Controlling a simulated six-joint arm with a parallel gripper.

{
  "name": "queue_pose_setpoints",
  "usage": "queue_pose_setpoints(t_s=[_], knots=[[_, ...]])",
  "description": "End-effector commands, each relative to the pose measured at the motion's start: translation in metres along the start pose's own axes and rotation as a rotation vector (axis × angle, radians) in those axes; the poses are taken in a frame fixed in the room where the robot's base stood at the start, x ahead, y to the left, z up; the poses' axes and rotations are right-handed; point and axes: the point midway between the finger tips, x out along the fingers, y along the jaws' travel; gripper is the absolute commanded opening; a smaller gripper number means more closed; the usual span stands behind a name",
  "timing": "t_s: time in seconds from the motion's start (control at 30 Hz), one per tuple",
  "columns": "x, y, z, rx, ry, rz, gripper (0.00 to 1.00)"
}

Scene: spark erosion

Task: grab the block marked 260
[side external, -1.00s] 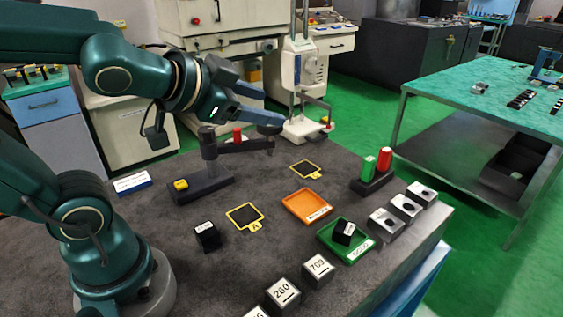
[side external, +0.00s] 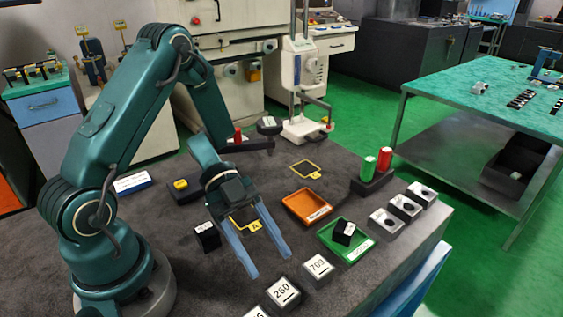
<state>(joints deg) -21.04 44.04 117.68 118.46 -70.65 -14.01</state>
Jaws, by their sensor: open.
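The block marked 260 (side external: 283,293) is a grey metal cube with a white label on top. It stands on the dark table near the front edge, between the block marked 709 (side external: 318,267) and another labelled block (side external: 256,312) cut off by the bottom of the picture. My gripper (side external: 270,264) is open and empty, with its two blue fingers pointing down and toward the front. The fingertips are behind and a little left of the 260 block in the picture, apart from it.
A black block (side external: 207,236) stands just left of my fingers. A green tray (side external: 359,250) holding a black block and an orange tray (side external: 296,207) lie to the right. Several holed metal blocks (side external: 405,207) line the right edge. A red and green bottle stand (side external: 371,185) is behind.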

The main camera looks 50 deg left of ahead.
Motion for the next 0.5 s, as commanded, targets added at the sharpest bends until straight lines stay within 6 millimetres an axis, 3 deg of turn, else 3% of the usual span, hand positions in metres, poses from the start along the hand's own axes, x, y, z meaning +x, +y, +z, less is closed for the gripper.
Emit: queue_pose_setpoints(t_s=[0.27, 0.5], knots=[[0.011, 0.007, 0.011, -0.076, 0.027, 0.000, 0.61], [0.041, 0.007, 0.010, -0.074, 0.026, 0.001, 0.61]])
